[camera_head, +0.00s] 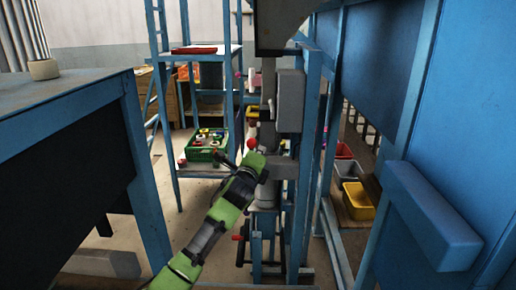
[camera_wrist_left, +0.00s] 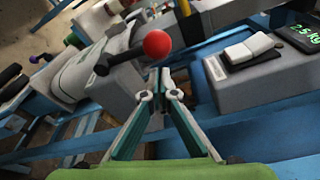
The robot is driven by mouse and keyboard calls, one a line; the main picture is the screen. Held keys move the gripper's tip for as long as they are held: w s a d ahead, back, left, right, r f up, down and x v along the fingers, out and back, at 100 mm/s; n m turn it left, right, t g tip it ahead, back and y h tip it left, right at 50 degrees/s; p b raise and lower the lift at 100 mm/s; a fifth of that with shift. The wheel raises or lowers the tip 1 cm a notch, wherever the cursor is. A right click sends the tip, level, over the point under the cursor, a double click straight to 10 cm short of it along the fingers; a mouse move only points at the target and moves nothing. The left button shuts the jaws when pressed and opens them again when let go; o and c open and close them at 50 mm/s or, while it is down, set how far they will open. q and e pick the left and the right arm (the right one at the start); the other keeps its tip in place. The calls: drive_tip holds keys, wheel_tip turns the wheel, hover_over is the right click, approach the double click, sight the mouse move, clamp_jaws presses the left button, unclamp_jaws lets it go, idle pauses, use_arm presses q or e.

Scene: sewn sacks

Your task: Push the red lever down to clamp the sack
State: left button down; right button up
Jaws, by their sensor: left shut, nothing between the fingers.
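The lever's red ball knob (camera_wrist_left: 157,44) is on a short black arm in the left wrist view, just beyond my left fingertips. The knob also shows in the head view (camera_head: 251,143), beside the end of my green left arm. My left gripper (camera_wrist_left: 166,72) is shut and empty, its fingertips meeting just below the knob in the picture. I cannot tell whether they touch it. The lever's black arm (camera_wrist_left: 122,60) joins a grey cylindrical spout (camera_wrist_left: 78,76). The spout is partly hidden behind my arm in the head view (camera_head: 266,194). I cannot make out a sack clearly.
A grey box (camera_wrist_left: 262,82) with a 7.5 kg display (camera_wrist_left: 303,36) stands right of the fingers. Blue frame posts (camera_head: 310,110) stand close on the right. A blue table (camera_head: 60,100) is at left. A green crate (camera_head: 205,150) sits on a shelf behind.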

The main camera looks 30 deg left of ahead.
sight(250, 147)
use_arm(q)
drive_tip(key=shift+a+r, duration=0.15)
drive_tip(key=shift+a, duration=0.25)
drive_tip(key=shift+s+a+r+n, duration=0.2)
drive_tip(key=shift+a+n, duration=0.2)
drive_tip(key=shift+n, duration=0.2)
drive_tip(key=shift+s+a+n+t, duration=0.3)
drive_tip(key=shift+a+n, duration=0.2)
drive_tip(key=shift+n, duration=0.2)
drive_tip(key=shift+s+a+n, duration=0.25)
drive_tip(key=shift+a+n, duration=0.3)
drive_tip(key=shift+n, duration=0.35)
drive_tip(key=s+a+f+n+t+y+b, duration=0.1)
drive_tip(key=a+n+b, duration=0.4)
drive_tip(key=n, duration=0.6)
drive_tip(key=shift+s+a+f+n+t+y, duration=0.35)
drive_tip(key=shift+s+f+y, duration=0.15)
drive_tip(key=shift+s+f, duration=0.5)
drive_tip(key=shift+w+f, duration=0.15)
drive_tip(key=shift+f, duration=0.05)
